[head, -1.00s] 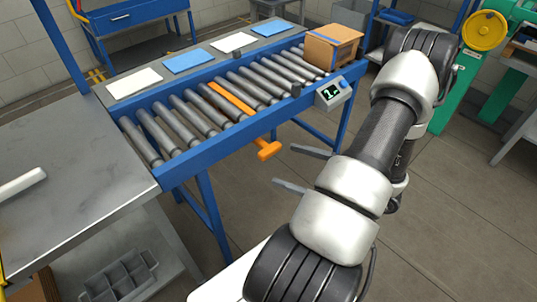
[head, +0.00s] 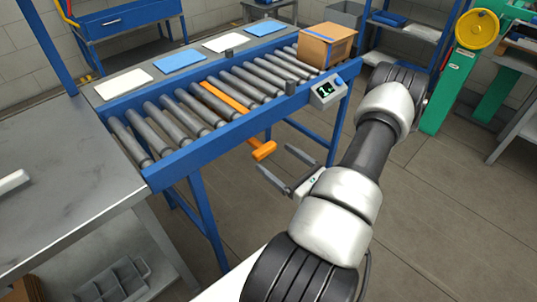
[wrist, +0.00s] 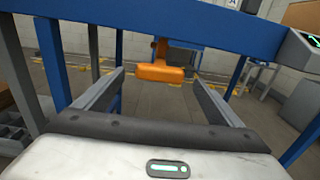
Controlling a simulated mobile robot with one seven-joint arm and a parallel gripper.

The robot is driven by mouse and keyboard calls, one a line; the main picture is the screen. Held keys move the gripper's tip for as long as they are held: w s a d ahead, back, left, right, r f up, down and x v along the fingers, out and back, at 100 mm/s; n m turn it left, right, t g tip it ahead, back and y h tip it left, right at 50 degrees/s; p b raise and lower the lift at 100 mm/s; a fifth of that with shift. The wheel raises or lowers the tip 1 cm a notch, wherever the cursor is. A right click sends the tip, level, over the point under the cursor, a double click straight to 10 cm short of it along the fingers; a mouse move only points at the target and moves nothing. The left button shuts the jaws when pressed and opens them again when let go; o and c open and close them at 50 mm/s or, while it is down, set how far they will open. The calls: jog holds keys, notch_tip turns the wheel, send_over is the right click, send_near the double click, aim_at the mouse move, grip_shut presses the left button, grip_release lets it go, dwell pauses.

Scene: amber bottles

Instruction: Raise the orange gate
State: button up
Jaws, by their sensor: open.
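The orange gate (head: 228,97) is a flat bar lying between the rollers of the blue-framed conveyor, low among them. Its orange handle (head: 263,150) sticks out below the near side rail. In the wrist view the handle (wrist: 160,73) hangs under the blue rail, ahead of my gripper and roughly centred between the fingers. My gripper (head: 273,164) is open and empty, its two fingers pointing at the handle. The fingertips look close to the handle but apart from it.
A cardboard box (head: 327,45) sits at the conveyor's far right end. A small display unit (head: 326,92) is fixed to the near rail. Blue and white cards (head: 179,60) lie along the back ledge. A grey table (head: 60,170) stands at left. The floor beneath the handle is clear.

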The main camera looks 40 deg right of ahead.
aim_at(268, 153)
jog(key=w, duration=0.4)
jog(key=shift+w+a, duration=0.2)
jog(key=shift+w, duration=0.2)
